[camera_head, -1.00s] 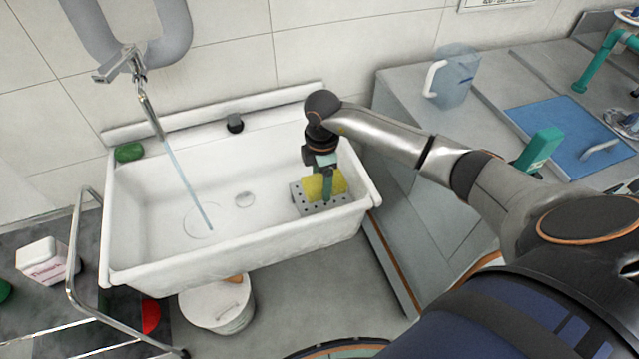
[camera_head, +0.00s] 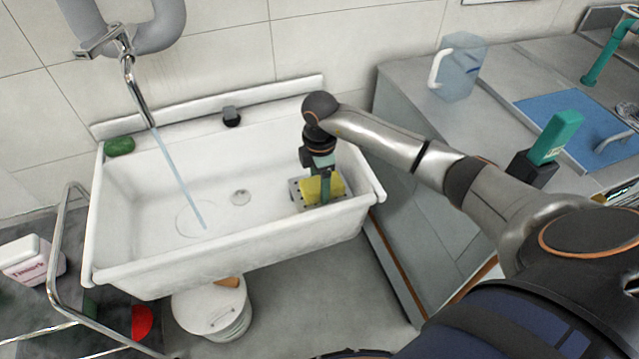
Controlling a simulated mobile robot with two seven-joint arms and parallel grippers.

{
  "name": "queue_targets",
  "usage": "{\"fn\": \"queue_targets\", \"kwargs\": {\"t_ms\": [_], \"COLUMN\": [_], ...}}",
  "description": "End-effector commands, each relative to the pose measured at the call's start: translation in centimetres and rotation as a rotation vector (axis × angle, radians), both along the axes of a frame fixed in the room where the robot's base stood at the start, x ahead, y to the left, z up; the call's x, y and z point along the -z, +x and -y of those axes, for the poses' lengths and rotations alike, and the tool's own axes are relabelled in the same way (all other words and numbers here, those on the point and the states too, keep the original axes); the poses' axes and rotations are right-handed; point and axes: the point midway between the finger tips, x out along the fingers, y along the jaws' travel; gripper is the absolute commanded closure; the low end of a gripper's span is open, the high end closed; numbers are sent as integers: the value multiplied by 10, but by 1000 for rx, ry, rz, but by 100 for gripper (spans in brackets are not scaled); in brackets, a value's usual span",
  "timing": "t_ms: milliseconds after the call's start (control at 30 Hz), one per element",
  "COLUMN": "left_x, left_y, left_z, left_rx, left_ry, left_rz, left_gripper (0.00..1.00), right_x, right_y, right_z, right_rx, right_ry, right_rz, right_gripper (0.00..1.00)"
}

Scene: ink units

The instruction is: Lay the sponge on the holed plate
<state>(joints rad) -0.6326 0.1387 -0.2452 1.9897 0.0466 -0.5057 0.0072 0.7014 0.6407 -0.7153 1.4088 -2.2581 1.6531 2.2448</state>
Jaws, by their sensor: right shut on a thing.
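The yellow sponge (camera_head: 334,186) is in the right part of the white sink, at the grey holed plate (camera_head: 309,206). My right gripper (camera_head: 325,194) reaches down into the sink, its fingers shut on the sponge. The sponge is over the plate; I cannot tell whether it touches the plate's surface. The gripper and sponge hide much of the plate. My left gripper is not in view.
A clear jug (camera_head: 461,70) stands on the counter. A bucket (camera_head: 214,312) is below.

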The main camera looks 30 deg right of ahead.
Motion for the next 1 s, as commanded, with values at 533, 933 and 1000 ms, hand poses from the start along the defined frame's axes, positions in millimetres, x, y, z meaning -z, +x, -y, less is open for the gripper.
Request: {"fn": "queue_targets", "kwargs": {"t_ms": [533, 933, 1000], "left_x": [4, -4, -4], "left_y": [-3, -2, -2], "left_z": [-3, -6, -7], "left_rx": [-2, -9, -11], "left_ry": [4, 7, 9], "left_rz": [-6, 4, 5], "left_gripper": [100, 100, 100], "right_x": [3, -55, -70], "right_y": [0, 1, 1], "right_z": [0, 1, 1], "right_rx": [0, -1, 0], "right_ry": [0, 0, 0], "right_rz": [-1, 5, 5], "right_gripper": [0, 0, 0]}}
